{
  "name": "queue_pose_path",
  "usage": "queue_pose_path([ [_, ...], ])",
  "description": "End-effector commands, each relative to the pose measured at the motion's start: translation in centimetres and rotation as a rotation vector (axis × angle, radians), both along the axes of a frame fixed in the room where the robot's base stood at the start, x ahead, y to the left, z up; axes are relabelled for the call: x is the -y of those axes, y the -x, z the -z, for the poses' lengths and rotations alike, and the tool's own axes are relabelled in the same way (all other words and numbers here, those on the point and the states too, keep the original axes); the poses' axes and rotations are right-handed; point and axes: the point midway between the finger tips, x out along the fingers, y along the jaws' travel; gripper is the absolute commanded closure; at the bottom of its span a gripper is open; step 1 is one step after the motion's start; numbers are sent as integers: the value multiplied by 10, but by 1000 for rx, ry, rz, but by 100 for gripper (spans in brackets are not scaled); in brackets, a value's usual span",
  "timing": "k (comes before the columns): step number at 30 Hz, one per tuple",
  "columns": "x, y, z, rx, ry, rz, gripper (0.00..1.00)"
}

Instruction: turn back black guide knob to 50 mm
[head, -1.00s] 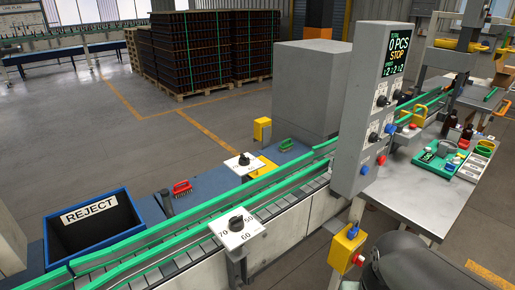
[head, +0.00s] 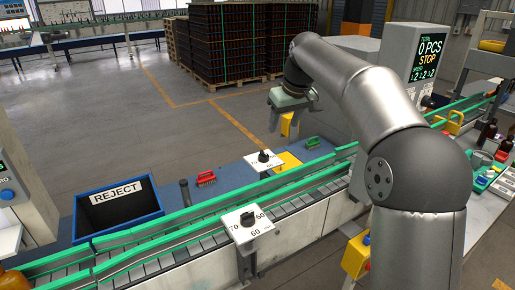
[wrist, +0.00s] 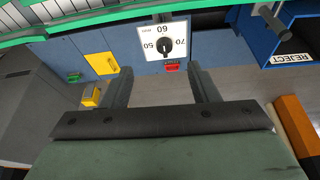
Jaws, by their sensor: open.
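Two black guide knobs on white dial plates show in the head view. The near knob (head: 248,218) is on the front side of the conveyor. The far knob (head: 263,156) is on the back side. The wrist view shows one knob (wrist: 165,46) on a plate marked 50, 60 and 70, seen upside down; it looks like the far one. I cannot tell its exact reading. My gripper (wrist: 160,70) is open and empty, its fingers either side of the dial in the picture but apart from it. In the head view my gripper (head: 288,122) hangs beyond the far knob.
Green rails (head: 200,217) run along the conveyor between the two dials. A blue reject bin (head: 118,212) stands left.

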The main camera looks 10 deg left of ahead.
Motion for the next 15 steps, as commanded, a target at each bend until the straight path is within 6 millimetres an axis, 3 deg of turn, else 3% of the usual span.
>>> queue_pose_path([
  [3, -10, -19, -8, 21, -21, -32, 46],
  [8, -14, -27, -6, 28, -27, -44, 46],
  [15, -22, -38, 31, 25, -25, -44, 46],
])
